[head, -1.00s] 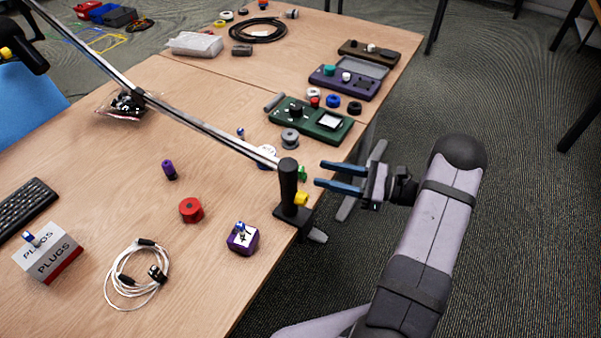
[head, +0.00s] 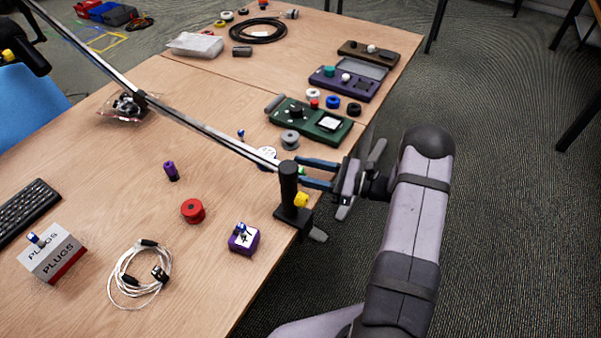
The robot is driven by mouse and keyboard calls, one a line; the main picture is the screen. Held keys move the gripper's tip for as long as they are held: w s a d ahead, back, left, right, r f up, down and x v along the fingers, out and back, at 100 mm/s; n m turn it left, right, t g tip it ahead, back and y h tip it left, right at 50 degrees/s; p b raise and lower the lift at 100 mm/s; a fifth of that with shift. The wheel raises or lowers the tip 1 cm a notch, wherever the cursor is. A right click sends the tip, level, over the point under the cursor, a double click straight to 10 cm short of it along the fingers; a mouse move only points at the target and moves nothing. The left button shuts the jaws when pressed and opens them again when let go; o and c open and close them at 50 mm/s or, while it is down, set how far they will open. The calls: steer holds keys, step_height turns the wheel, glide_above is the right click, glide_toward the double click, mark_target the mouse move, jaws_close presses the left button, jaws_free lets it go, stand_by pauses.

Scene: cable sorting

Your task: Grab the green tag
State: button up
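The green tag (head: 302,170) is a small green patch just right of the black clamp post's top, near the table's right edge. It is partly hidden by the post and my fingers. My gripper (head: 300,172) has two blue fingers pointing left, spread apart. The fingertips reach the tag, one on the far side and one on the near side of it as seen here. I cannot tell whether either finger touches it.
The black clamp post (head: 289,186) with a yellow knob (head: 301,200) stands close to my fingertips. A green case (head: 325,126) lies behind. A purple block (head: 243,239) sits in front.

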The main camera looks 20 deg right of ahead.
jaws_close()
stand_by(0.3)
